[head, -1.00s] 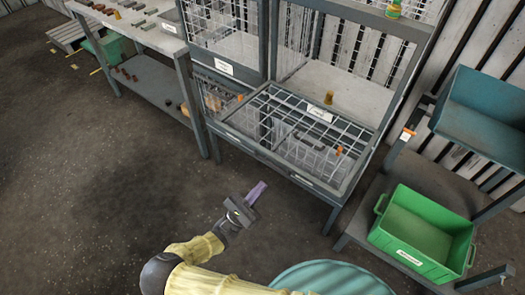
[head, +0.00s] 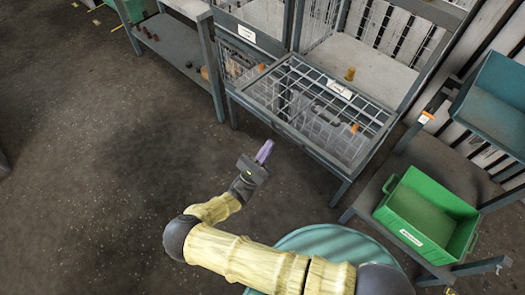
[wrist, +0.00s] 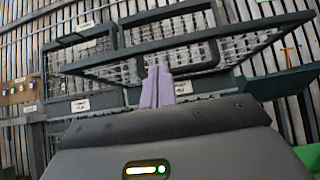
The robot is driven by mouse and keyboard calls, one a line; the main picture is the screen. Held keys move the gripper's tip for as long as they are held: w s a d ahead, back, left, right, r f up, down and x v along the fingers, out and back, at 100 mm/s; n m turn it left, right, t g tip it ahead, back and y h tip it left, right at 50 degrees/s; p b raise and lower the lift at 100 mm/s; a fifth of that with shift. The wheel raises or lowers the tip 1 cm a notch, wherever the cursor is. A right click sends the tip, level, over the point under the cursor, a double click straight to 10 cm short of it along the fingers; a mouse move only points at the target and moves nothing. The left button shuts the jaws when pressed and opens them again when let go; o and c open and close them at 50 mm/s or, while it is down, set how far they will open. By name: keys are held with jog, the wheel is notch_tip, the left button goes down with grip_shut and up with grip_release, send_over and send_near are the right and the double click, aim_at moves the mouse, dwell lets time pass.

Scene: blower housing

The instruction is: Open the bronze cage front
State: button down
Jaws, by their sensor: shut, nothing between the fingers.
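A wire-mesh cage front (head: 310,80) with a grey frame sticks out flat below an open compartment in the head view. A white label (head: 339,90) sits on it, too small to read, so I cannot tell if this is the bronze one. In the wrist view the same kind of framed mesh panel (wrist: 230,48) spans the picture ahead of my fingers. My gripper (head: 265,150) has purple fingers, shut and empty, also seen in the wrist view (wrist: 157,85). It is in front of the panel's near edge and appears apart from it.
A small brass-coloured piece (head: 350,74) stands in the open compartment. A labelled cage (head: 246,34) is to its left. A green bin (head: 425,215) sits on a rack at the right. A grey bench (head: 180,55) stands at the left. The floor at left is clear.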

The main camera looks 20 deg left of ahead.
aim_at(284, 123)
jog(key=p+x, duration=0.2)
jog(key=x, duration=0.2)
jog(key=shift+r, duration=0.25)
jog(key=shift+w+d+r, duration=0.2)
jog(key=shift+w, duration=0.25)
jog(key=shift+r+p, duration=0.1)
jog(key=shift+p, duration=0.2)
